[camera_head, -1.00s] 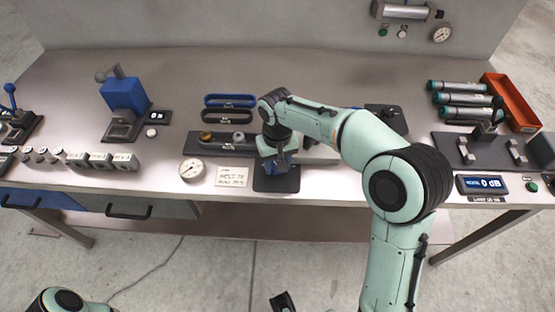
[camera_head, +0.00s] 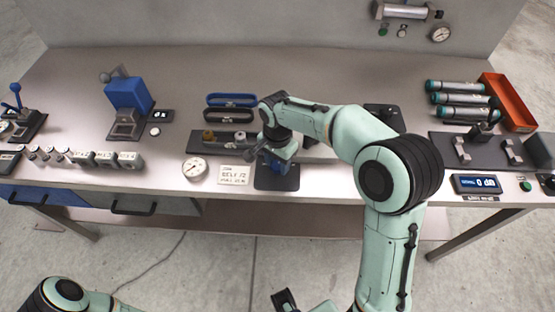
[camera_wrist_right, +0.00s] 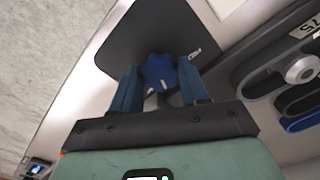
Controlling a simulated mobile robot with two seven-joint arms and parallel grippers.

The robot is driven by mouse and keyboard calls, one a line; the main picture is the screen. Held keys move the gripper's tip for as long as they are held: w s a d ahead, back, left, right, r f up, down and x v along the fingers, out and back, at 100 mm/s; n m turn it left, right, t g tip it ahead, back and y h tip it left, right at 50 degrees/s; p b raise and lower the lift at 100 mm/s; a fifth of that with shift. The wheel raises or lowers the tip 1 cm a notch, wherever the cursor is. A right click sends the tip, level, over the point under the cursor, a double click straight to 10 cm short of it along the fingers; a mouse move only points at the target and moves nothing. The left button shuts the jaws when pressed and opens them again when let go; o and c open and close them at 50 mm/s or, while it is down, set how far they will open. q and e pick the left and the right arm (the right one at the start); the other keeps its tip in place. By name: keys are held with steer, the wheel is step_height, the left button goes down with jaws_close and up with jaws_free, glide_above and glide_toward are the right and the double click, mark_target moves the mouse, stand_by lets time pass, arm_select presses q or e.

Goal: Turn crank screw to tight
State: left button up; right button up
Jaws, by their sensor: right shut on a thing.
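A blue star-shaped knob (camera_wrist_right: 158,72), which I take as the crank screw's handle, stands on a dark square plate (camera_wrist_right: 135,38) at the bench's front middle. In the wrist view it sits between the two blue fingers of my right gripper (camera_wrist_right: 160,88), which is shut on it. In the head view the right gripper (camera_head: 277,160) points down over the dark plate (camera_head: 290,181) and mostly hides the knob. A white label card (camera_head: 234,174) and a round dial gauge (camera_head: 195,168) are just left of the plate. My left gripper's fingers are not visible.
A long dark tray (camera_head: 198,148) with belts behind it lies beyond the plate. A blue press (camera_head: 128,93) stands left. A dark fixture (camera_head: 440,143), several teal-capped cylinders (camera_head: 458,101) and an orange bin (camera_head: 507,102) are right. My right forearm crosses the bench's middle.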

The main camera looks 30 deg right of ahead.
mark_target(277, 165)
steer(key=m, duration=0.4)
steer(key=shift+r+m+p, duration=0.1)
steer(key=shift+m+p, duration=0.2)
steer(key=shift+p, duration=0.1)
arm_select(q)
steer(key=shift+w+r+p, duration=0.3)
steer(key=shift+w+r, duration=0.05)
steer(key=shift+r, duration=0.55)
arm_select(e)
steer(key=shift+m, duration=1.5)
steer(key=o, duration=1.1)
steer(key=shift+c, duration=0.2)
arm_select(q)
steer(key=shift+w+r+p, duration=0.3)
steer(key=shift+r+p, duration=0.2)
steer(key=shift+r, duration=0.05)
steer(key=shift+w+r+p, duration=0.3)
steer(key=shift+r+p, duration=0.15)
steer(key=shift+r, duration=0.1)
arm_select(e)
step_height(277, 165, up, 13)
steer(key=shift+r, duration=0.15)
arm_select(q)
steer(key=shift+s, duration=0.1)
